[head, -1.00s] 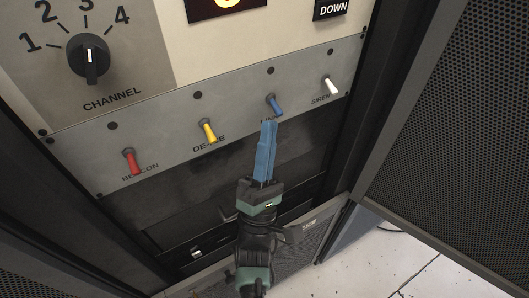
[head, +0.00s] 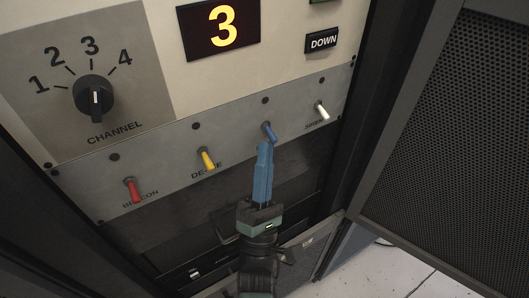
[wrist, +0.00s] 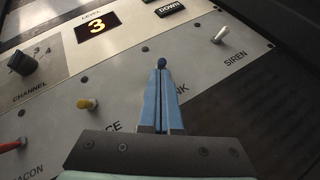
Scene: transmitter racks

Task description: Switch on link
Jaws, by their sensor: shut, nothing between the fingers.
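The link switch is a blue toggle (head: 269,131) on the grey switch strip, between the yellow and white toggles. It tilts downward in the head view, and its round tip (wrist: 161,63) shows just past the fingertips in the wrist view. My gripper (head: 265,146) has blue fingers pressed together with nothing between them. Its tips are just below the blue toggle, very near it; I cannot tell whether they touch. The fingers hide most of the link label.
Red beacon toggle (head: 133,190), yellow toggle (head: 206,158) and white siren toggle (head: 322,110) share the strip. Above are the channel knob (head: 94,97), a display (head: 220,27) reading 3 and a DOWN button (head: 322,42). A perforated door (head: 455,150) stands at right.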

